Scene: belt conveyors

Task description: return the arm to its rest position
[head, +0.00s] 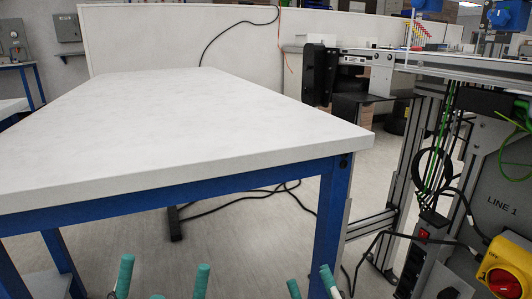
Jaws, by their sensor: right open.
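Several teal fingertips stick up at the bottom edge of the head view. The ones right of centre, apart from each other with nothing between them, belong to my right gripper (311,284). A group further left, also spaced apart, appears to be my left gripper (162,282). The palms and most of both arms are below the frame, so the arm posture is hidden. The fingertips show in front of the white table (200,130) with its blue frame; I cannot tell their exact gap to it.
A conveyor frame (455,68) stands at the right, with a grey LINE 1 panel (500,205), a yellow switch box (508,268) and hanging cables. The tabletop is bare. Floor (250,235) shows under the table, with a black cable on it.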

